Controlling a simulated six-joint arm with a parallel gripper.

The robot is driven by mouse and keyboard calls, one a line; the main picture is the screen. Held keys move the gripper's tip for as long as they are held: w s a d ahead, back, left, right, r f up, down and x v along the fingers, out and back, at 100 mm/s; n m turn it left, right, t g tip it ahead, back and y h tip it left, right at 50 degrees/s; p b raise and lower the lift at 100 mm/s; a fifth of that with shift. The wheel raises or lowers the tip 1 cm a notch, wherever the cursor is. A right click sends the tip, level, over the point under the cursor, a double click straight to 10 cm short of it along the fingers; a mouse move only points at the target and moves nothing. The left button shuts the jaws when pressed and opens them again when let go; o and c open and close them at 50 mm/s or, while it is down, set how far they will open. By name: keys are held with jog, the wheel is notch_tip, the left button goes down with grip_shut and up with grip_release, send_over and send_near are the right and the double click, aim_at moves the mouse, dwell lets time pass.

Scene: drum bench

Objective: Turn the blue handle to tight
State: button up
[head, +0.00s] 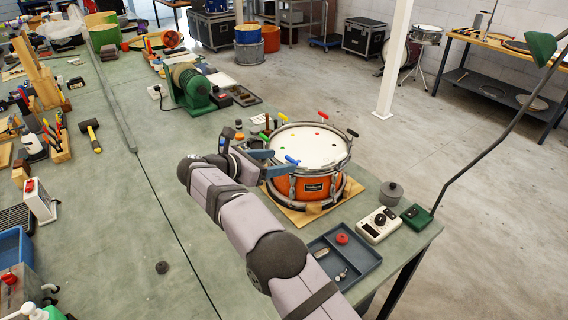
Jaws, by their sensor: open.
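An orange snare drum (300,187) with a white head (305,148) and a metal rim stands on a wooden board at the right end of the bench. The blue handle (292,160) is a small T-shaped key at the drum's near-left rim. My gripper (279,162) reaches in from the left, with its blue-grey fingers apart on either side of the space by the blue handle. The gripper is open; whether a finger touches the handle cannot be told. The handle's lower part is hidden.
Other handles, including a yellow one (282,116) and a black one (352,133), stand around the rim. A dark tray (366,264), a white meter box (380,225) and a grey pot (391,193) lie in front and right. A green machine (190,88) stands behind.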

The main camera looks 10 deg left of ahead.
jog(key=shift+s+a+r, duration=0.2)
jog(key=shift+s+a, duration=0.05)
jog(key=shift+s, duration=0.1)
jog(key=shift+c, duration=0.6)
